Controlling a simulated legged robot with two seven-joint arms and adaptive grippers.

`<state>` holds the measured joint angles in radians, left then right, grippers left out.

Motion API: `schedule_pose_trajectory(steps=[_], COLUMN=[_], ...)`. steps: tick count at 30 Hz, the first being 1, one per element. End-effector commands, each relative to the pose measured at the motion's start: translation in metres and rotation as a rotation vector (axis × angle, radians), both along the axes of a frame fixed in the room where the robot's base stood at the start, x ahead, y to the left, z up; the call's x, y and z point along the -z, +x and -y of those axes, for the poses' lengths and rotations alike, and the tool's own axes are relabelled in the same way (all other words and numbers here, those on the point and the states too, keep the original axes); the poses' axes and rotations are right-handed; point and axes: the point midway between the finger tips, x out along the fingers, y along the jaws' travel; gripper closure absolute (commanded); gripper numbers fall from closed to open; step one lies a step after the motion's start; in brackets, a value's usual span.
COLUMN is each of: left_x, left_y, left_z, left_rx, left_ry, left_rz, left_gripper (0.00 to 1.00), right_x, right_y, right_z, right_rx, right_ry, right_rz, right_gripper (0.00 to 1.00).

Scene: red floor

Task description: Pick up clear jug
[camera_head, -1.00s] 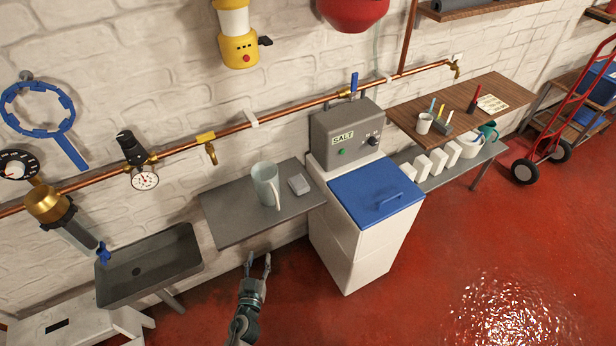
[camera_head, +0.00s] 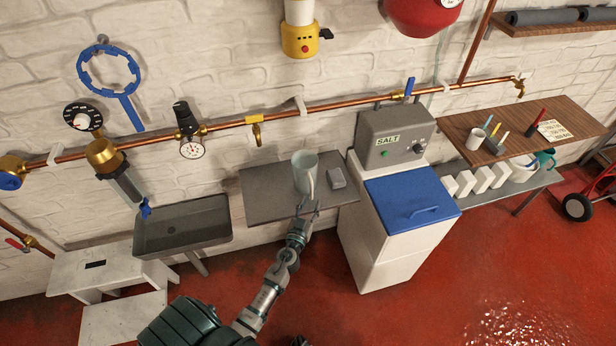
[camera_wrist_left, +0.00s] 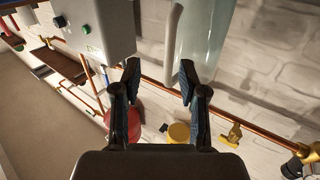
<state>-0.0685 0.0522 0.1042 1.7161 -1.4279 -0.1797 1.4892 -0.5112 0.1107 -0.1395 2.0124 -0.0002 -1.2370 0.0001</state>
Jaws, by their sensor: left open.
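The clear jug (camera_head: 304,172) stands upright on a grey wall shelf (camera_head: 262,196), its handle toward the front right. In the left wrist view the jug (camera_wrist_left: 204,40) shows at the top, with its pale handle (camera_wrist_left: 173,45) between and beyond the fingertips. My left gripper (camera_head: 307,208) is at the shelf's front edge, just in front of and below the jug. In the left wrist view my left gripper (camera_wrist_left: 158,80) has its fingers apart, with nothing held between them. I cannot tell from the views whether a finger touches the jug.
A small grey box (camera_head: 336,178) lies right of the jug. The white salt cabinet (camera_head: 376,245) with a blue lid (camera_head: 412,200) stands close on the right. A grey sink (camera_head: 182,226) is to the left. A copper pipe (camera_head: 330,105) runs along the wall behind.

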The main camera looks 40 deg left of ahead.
Motion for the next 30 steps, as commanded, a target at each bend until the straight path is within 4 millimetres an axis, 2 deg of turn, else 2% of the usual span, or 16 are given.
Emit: schedule_pose_trajectory(steps=[10, 19, 20, 24, 25, 30], left_x=[0.001, 0.001, 0.001, 0.002, 0.002, 0.002], left_y=[0.044, 0.050, 0.050, 0.050, 0.050, 0.050], left_z=[-0.015, -0.013, -0.013, -0.016, -0.016, -0.018], left_rx=[-0.001, -0.001, -0.001, -0.001, -0.001, -0.001], left_ry=[0.001, 0.005, 0.005, 0.002, 0.002, 0.000], left_rz=[0.000, 0.000, 0.000, -0.001, -0.001, -0.001], left_gripper=[0.58, 0.58, 0.63, 0.98, 1.00, 1.00], right_x=[0.013, 0.014, 0.014, 0.014, 0.014, 0.014], right_y=[-0.001, 0.000, 0.000, 0.000, 0.000, 0.000], right_z=[-0.002, -0.002, -0.002, -0.001, -0.001, 0.000], right_rx=[-0.002, -0.002, -0.001, -0.001, -0.001, -0.001], right_ry=[0.002, 0.003, 0.002, 0.002, 0.002, 0.000], right_rz=[-0.003, 0.000, 0.000, 0.000, -0.001, -0.002], right_gripper=[0.60, 0.60, 0.60, 0.60, 0.60, 0.60])
